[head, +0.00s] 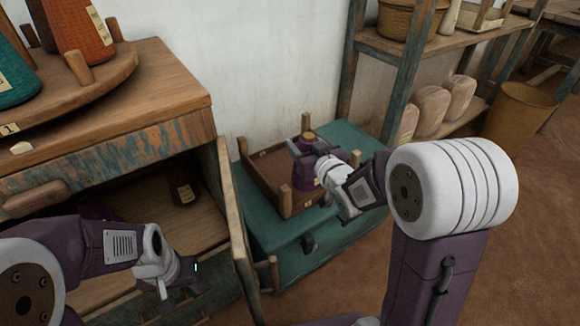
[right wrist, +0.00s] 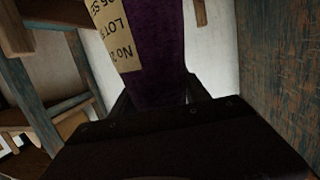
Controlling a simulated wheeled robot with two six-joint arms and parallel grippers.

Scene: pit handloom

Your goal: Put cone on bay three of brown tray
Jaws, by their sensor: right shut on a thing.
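A dark purple cone with a tan tip and a paper label stands out at the brown tray (head: 262,186). The cone (head: 304,178) is upright in the head view, and its purple side and label fill the top of the right wrist view (right wrist: 158,50). My right gripper (head: 308,148) is shut on the cone, over the tray's right part. I cannot tell whether the cone's base touches the tray floor; bay marks there are too small or hidden. My left gripper (head: 184,272) is low by the open cabinet, away from the tray; its fingers are unclear.
The tray has upright corner posts and lies on a teal chest (head: 330,240). A wooden cabinet (head: 110,150) with an open door (head: 232,215) stands left, a dark cone (head: 182,188) inside. Orange and green cones sit on its round stand (head: 90,85). Shelves (head: 440,50) stand behind.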

